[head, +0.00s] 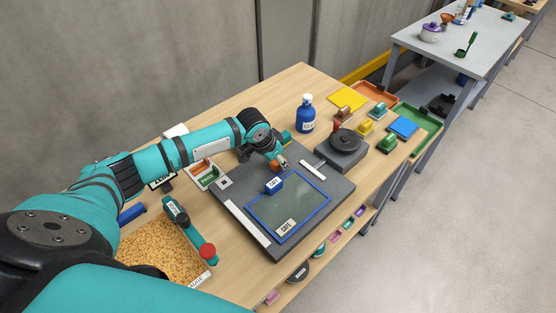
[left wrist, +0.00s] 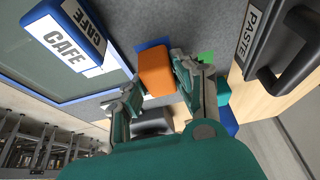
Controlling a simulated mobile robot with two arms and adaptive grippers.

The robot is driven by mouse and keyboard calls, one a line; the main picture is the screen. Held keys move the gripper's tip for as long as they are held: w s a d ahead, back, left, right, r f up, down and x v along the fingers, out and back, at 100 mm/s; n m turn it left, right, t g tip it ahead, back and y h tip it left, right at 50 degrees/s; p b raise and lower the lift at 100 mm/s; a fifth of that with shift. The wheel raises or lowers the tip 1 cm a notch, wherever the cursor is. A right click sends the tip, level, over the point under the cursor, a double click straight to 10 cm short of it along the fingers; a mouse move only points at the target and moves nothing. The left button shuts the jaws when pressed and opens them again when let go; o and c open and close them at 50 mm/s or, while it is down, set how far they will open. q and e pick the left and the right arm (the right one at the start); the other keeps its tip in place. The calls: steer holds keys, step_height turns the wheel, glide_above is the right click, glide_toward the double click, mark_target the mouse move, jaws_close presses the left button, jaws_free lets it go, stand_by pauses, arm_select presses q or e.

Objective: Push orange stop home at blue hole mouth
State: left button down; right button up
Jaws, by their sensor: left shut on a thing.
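The orange stop (left wrist: 156,73) is a small block between the fingers of my left gripper (left wrist: 158,88) in the left wrist view. The gripper is shut on it. In the head view my left gripper (head: 280,164) is low at the back edge of the dark grey board, and the stop is mostly hidden there. A flat blue patch (left wrist: 148,44), perhaps the blue hole mouth, shows just beyond the stop on the grey surface. A green patch (left wrist: 206,57) lies to its right. I cannot tell how far the stop is in. My right gripper is not in view.
A blue CAFE block (head: 274,185) stands on the blue-framed panel (head: 290,209), close to my left gripper. A dark box with a handle, labelled PASTE (left wrist: 262,40), is at right in the wrist view. A blue bottle (head: 306,114) and dark round-topped unit (head: 343,150) stand behind.

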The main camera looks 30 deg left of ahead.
arm_select(q)
steer(key=shift+f, duration=0.15)
steer(key=shift+f, duration=0.4)
steer(key=c, duration=0.9)
jaws_free()
steer(key=v, duration=1.2)
steer(key=shift+a, duration=0.1)
